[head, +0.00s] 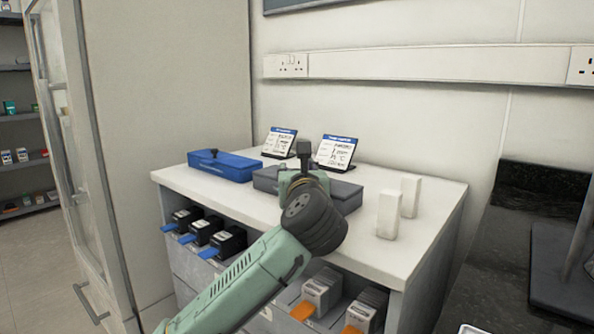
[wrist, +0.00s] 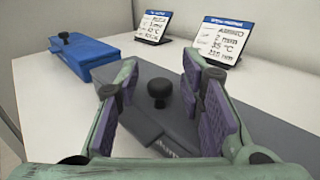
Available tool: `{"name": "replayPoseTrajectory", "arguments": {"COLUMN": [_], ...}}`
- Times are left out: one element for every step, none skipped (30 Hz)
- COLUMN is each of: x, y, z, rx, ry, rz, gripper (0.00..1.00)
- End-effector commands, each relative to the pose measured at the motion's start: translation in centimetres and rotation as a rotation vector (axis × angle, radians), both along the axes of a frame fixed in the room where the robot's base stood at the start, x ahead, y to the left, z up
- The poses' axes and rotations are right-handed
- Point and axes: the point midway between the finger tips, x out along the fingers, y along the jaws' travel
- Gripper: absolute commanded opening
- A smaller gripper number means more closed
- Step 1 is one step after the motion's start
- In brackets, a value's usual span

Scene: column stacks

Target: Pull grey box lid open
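The grey box (head: 344,194) sits on the white counter, partly hidden behind my arm in the head view. In the wrist view its grey lid (wrist: 240,150) lies flat and looks shut, with a round black knob (wrist: 159,91) on top. My gripper (wrist: 162,105) is open, with purple finger pads on either side of the knob. I cannot tell whether either pad touches it. In the head view my gripper (head: 303,160) is over the grey box, and its fingers are mostly hidden by the wrist.
A blue box (head: 224,165) with a black knob sits left of the grey box. Two sign cards (head: 336,152) stand behind. Two white blocks (head: 389,214) stand at the right. Black and grey units fill the shelf below the white counter (head: 425,222).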

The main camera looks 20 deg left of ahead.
Motion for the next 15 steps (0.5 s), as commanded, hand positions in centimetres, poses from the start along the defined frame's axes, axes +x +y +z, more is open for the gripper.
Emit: {"name": "replayPoseTrajectory", "arguments": {"x": [-0.01,-0.02,-0.02,-0.02,-0.02,-0.03,-0.03,-0.03,-0.03,-0.03,-0.03,-0.04,-0.04,-0.04,-0.04], "y": [0.0,-0.01,-0.01,-0.01,-0.01,-0.01,-0.01,-0.01,-0.01,-0.01,-0.01,-0.02,-0.02,-0.02,-0.02], "z": [0.0,0.0,0.0,0.0,0.01,0.01,0.01,0.01,0.01,0.01,0.01,0.01,0.01,0.01,0.01], "rx": [0.0,0.0,0.0,0.0,0.0,0.0,0.0,0.0,0.0,0.0,0.0,0.0,0.0,0.0,0.0], "ry": [0.0,0.0,0.0,0.0,0.0,0.0,0.0,0.0,0.0,0.0,0.0,0.0,0.0,0.0,0.0], "rz": [0.0,0.0,0.0,0.0,0.0,0.0,0.0,0.0,0.0,0.0,0.0,0.0,0.0,0.0,0.0], "gripper": [0.31,0.29,0.26,0.24,0.22,0.2,0.18,0.16,0.13,0.11,0.09,0.06,0.04,0.02,0.0]}}
